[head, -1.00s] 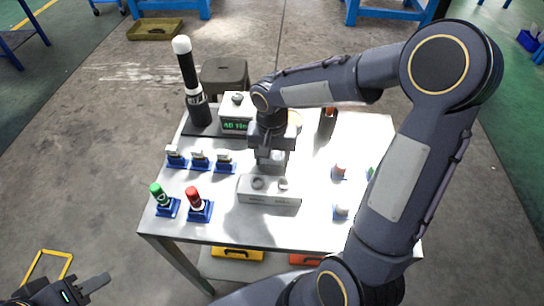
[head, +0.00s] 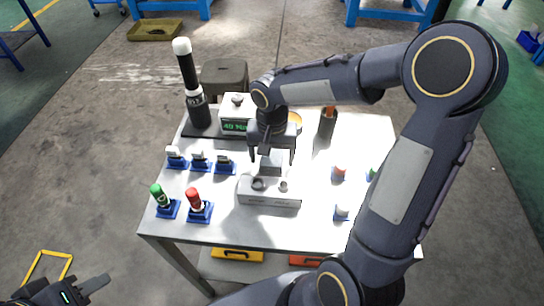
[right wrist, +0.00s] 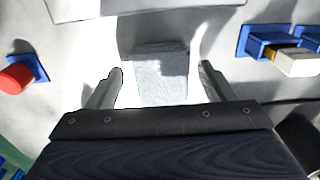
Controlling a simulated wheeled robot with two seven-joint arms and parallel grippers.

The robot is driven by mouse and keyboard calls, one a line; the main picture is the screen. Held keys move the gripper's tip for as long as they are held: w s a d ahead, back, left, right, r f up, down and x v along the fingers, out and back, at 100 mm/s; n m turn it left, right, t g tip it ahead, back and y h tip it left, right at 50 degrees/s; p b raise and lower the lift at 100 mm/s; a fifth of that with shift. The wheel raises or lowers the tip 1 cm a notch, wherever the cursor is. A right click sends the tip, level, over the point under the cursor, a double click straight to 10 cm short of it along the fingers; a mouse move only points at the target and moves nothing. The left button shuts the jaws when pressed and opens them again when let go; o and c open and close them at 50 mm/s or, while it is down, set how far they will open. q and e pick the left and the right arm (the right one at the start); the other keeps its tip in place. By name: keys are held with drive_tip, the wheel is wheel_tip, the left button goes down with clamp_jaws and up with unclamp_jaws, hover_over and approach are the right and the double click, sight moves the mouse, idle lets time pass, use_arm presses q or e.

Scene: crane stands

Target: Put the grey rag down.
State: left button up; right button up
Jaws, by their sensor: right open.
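The grey rag (right wrist: 162,78) is a small folded block on the bright tabletop. In the right wrist view it stands between my right gripper's two spread fingers (right wrist: 162,85), with a gap on each side. In the head view the rag (head: 271,167) shows just behind the pale grey block, below my right gripper (head: 272,156). That gripper is open and points down over the table (head: 250,226); its palm hides part of the rag from above. My left gripper (head: 92,288) is at the bottom left corner, off the table, and only partly visible.
A pale grey block with round fittings (head: 270,191) is close in front of the rag. Blue-based holders (head: 200,162) stand left, including green and red-topped pieces (head: 197,203). A tall black-and-white cylinder (head: 190,85) and a box with a green display (head: 237,115) stand behind.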

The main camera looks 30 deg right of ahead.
sight(272, 158)
wheel_tip(272, 158, up, 6)
drive_tip(key=shift+s+r, duration=0.1)
drive_tip(key=s+r+n+t+y, duration=0.1)
drive_tip(key=s+n+t+y, duration=0.1)
drive_tip(key=s, duration=0.6)
drive_tip(key=s+a+r+n+t+y, duration=0.1)
drive_tip(key=s+n+t, duration=0.1)
drive_tip(key=s, duration=0.7)
drive_tip(key=shift+s+r+n+t+y, duration=0.25)
drive_tip(key=shift+r+n+t+y, duration=0.15)
drive_tip(key=shift+t, duration=0.4)
